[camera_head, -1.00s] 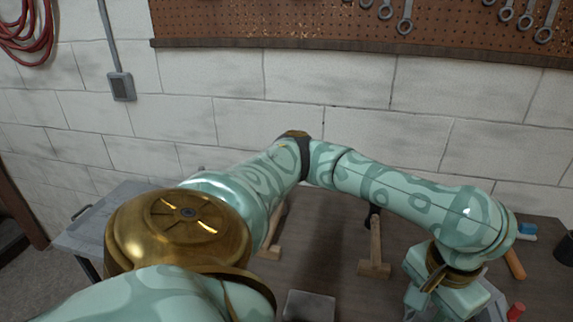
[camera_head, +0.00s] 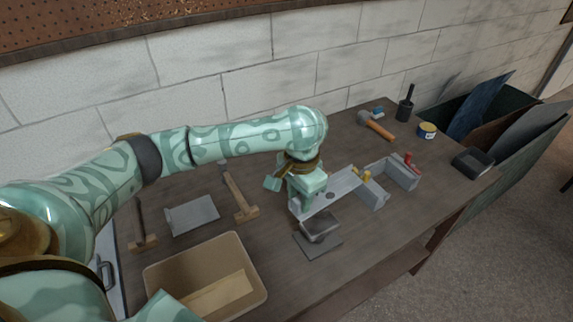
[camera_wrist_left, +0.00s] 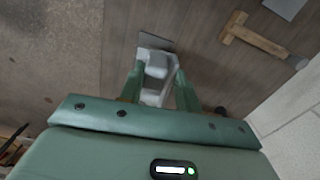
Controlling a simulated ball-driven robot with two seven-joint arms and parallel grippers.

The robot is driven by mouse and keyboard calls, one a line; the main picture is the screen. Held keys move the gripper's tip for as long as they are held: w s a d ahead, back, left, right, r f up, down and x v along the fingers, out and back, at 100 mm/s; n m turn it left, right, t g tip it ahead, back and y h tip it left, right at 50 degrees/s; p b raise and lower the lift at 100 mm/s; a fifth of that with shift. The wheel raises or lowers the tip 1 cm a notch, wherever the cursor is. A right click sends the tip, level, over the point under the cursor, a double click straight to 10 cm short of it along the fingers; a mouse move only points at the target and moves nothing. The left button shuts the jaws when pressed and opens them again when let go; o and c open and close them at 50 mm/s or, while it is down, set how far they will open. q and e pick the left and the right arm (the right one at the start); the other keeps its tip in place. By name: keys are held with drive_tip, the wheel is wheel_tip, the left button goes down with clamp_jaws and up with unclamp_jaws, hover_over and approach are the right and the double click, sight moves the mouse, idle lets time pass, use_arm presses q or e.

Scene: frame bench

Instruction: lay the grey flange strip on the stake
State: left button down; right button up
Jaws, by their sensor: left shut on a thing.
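My left gripper (camera_head: 304,205) is over the right half of the bench, pointing down. It is shut on the grey flange strip, whose grey face (camera_wrist_left: 157,66) shows between the fingertips in the left wrist view. In the head view a grey piece (camera_head: 321,229) shows just below the gripper, over a flat dark plate (camera_head: 318,247) that looks like the foot of the stake. The plate also shows beyond the fingertips in the left wrist view (camera_wrist_left: 153,41). Whether strip and stake touch I cannot tell. My right gripper is not in view.
A light-grey fixture (camera_head: 345,188) with yellow and red parts stands right beside the gripper. A hammer (camera_head: 240,198), a grey sheet piece (camera_head: 192,215) and an open tan box (camera_head: 158,281) are left.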

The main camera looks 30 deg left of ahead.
use_arm(q)
drive_tip(key=shift+a+r+m+p, duration=0.3)
drive_tip(key=shift+a+m+p, duration=0.1)
drive_tip(key=shift+p, duration=0.1)
drive_tip(key=shift+w+a+f, duration=0.1)
drive_tip(key=shift+a+f, duration=0.05)
drive_tip(key=shift+f, duration=0.05)
drive_tip(key=shift+w+f, duration=0.2)
drive_tip(key=shift+f, duration=0.05)
drive_tip(key=shift+w+f+m, duration=0.15)
drive_tip(key=shift+w+m, duration=0.05)
drive_tip(key=shift+m, duration=0.1)
drive_tip(key=shift+s, duration=0.2)
drive_tip(key=shift+r+p, duration=0.2)
drive_tip(key=shift+p, duration=0.35)
drive_tip(key=shift+r+p, duration=0.1)
drive_tip(key=shift+p, duration=0.45)
wheel_tip(320, 180, down, 8)
drive_tip(key=b, duration=0.1)
drive_tip(key=shift+r, duration=0.25)
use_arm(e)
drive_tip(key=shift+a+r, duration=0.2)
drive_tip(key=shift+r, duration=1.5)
